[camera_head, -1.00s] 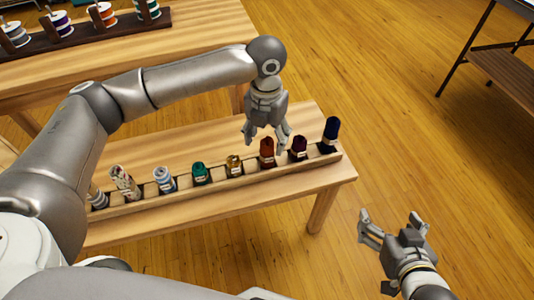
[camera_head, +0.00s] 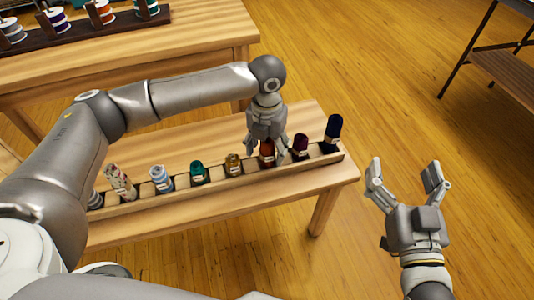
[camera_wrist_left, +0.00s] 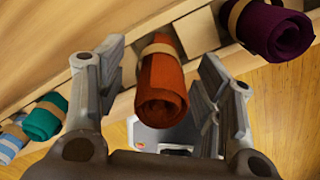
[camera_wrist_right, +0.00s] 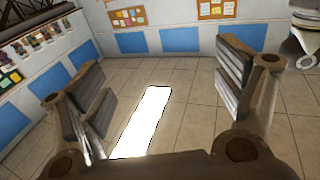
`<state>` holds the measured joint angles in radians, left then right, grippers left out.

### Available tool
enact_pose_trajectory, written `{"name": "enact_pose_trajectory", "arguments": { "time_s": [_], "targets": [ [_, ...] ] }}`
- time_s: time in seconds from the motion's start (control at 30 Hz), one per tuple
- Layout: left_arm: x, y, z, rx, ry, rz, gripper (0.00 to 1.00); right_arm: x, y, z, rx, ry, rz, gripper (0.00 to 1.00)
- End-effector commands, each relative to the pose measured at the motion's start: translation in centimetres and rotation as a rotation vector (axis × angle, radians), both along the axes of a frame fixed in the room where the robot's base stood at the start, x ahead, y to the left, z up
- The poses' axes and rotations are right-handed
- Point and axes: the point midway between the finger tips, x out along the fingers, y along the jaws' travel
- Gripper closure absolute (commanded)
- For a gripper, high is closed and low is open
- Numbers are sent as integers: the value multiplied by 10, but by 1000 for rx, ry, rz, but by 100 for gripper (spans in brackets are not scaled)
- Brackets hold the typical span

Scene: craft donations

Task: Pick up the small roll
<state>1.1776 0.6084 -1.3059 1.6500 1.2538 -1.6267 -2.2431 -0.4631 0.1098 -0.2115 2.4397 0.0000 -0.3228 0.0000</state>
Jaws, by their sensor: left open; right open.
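Several small fabric rolls stand in a row in a wooden rack (camera_head: 222,184) on the low bench. An orange-brown roll (camera_wrist_left: 163,85) with a tan band stands between the fingers of my left gripper (camera_wrist_left: 155,90); part of it also shows in the head view (camera_head: 267,152). My left gripper (camera_head: 267,147) is open around this roll, one finger on each side. I cannot tell if a finger touches it. My right gripper (camera_head: 407,178) is open and empty, out over the floor to the right of the bench.
A dark purple roll (camera_head: 299,145) and a navy roll (camera_head: 333,130) stand right of the orange-brown one. A gold roll (camera_head: 233,164) and a green roll (camera_head: 199,172) stand to its left. A table with thread spools (camera_head: 103,12) is behind.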

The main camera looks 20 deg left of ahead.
Motion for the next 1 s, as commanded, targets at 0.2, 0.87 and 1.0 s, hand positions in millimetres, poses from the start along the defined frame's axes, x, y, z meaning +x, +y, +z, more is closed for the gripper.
{"name": "enact_pose_trajectory", "arguments": {
  "time_s": [0.2, 0.87, 1.0],
  "targets": [
    [0, 0, -7, 0, -1, 0, 39, -1, 2, 12, 17, -64, 4, 13],
    [0, 0, -6, 0, 0, 0, 86, -1, 2, 12, 17, -63, 3, 13],
    [0, 0, -6, 0, -1, 0, 86, -1, 2, 12, 17, -63, 3, 13]
  ]
}}
